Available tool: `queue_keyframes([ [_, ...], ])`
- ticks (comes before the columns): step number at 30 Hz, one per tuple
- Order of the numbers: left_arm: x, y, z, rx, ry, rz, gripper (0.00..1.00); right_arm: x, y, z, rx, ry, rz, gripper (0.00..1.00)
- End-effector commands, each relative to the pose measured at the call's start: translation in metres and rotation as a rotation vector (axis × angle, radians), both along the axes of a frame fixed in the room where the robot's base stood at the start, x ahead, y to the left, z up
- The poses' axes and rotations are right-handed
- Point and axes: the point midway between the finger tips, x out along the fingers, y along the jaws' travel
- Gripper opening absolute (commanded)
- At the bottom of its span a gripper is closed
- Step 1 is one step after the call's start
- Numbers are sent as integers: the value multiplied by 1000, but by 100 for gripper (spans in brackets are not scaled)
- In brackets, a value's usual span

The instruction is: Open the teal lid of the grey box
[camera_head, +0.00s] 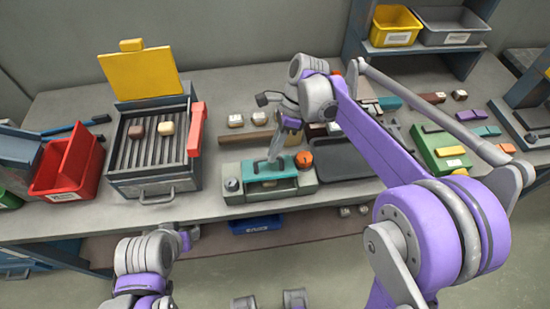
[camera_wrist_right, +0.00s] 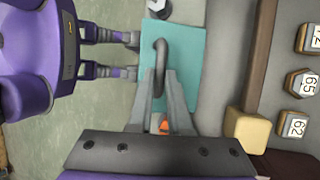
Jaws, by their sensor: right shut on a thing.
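The grey box (camera_head: 307,186) stands at the table's front edge, with an orange knob (camera_head: 303,160) at its right and a grey knob (camera_head: 232,184) at its left. Its teal lid (camera_head: 285,168) appears to lie down flat on it. The lid also shows in the right wrist view (camera_wrist_right: 188,60), with a dark bar handle (camera_wrist_right: 160,62). My right gripper (camera_head: 272,158) points down over the lid and is shut on the handle; its fingers (camera_wrist_right: 161,90) hide part of it. My left gripper (camera_head: 186,238) is in front of the table, low left, too small to read.
Left of the box is a grill-like tray (camera_head: 155,185) with a raised yellow lid (camera_head: 140,72) and a red handle (camera_head: 196,130). A red bin (camera_head: 68,165) stands farther left. Numbered blocks (camera_head: 235,121) lie behind the box. A dark mat (camera_head: 345,166) lies to its right.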

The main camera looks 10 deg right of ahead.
Motion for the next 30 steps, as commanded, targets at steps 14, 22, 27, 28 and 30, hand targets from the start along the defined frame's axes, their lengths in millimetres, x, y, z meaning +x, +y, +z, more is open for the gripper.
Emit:
queue_keyframes([
  [14,-1,0,-4,0,2,0,50,15,0,5,-1,134,0,0],
  [22,-1,0,-4,0,2,0,50,15,0,5,0,135,0,0],
  [27,-1,0,-4,0,2,0,50,15,0,5,0,134,-1,35],
  [28,-1,0,-4,0,2,0,50,15,0,5,0,134,-1,40],
  [30,-1,0,-4,0,2,0,50,15,0,5,0,134,-1,47],
])
